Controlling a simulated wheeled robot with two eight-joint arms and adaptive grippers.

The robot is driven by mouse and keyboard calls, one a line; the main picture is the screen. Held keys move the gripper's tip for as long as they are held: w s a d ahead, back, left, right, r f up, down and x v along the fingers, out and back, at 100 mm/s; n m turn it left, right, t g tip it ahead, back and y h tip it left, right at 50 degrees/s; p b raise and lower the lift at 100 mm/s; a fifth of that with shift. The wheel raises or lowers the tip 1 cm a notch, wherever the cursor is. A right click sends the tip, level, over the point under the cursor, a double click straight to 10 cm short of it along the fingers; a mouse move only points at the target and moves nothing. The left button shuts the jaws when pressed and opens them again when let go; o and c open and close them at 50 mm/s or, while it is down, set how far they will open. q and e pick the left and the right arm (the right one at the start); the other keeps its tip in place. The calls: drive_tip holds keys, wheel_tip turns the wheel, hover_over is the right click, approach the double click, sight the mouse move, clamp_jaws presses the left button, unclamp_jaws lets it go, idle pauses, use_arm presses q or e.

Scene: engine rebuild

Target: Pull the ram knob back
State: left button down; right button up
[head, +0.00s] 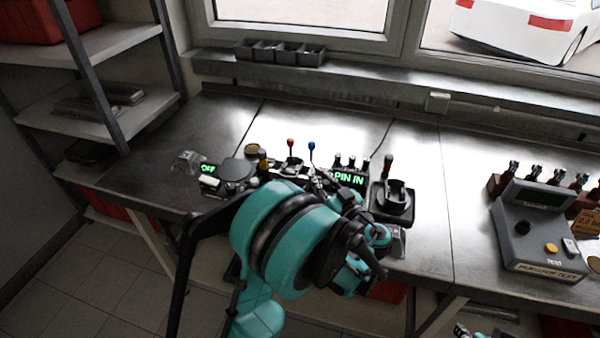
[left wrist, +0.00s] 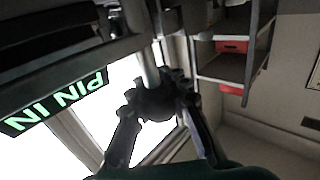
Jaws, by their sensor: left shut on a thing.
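My left arm covers the middle of a small bench device in the head view. In the left wrist view my left gripper (left wrist: 158,103) has its two dark fingers closed around a dark round knob (left wrist: 152,104), which sits at the end of a pale metal rod (left wrist: 150,68). This appears to be the ram knob. In the head view the knob and the fingertips are hidden behind my arm. A green display (head: 347,179) reads "PIN IN"; it also shows in the left wrist view (left wrist: 52,101). A small part of my right arm shows at the bottom edge; its jaws are unclear.
A second green display (head: 208,169) reads "OFF". Red and blue levers (head: 311,147) stand behind my arm. A grey tester (head: 540,235) stands farther right. The metal bench (head: 430,215) between them is clear.

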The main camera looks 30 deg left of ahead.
use_arm(q)
drive_tip(key=shift+w+d, duration=0.15)
drive_tip(key=shift+d, duration=0.3)
drive_tip(key=c, duration=1.4)
unclamp_jaws()
drive_tip(key=shift+d, duration=0.15)
drive_tip(key=v, duration=1.1)
drive_tip(key=shift+s+d+f, duration=0.1)
drive_tip(key=shift+s+d, duration=0.2)
drive_tip(key=shift+s, duration=0.05)
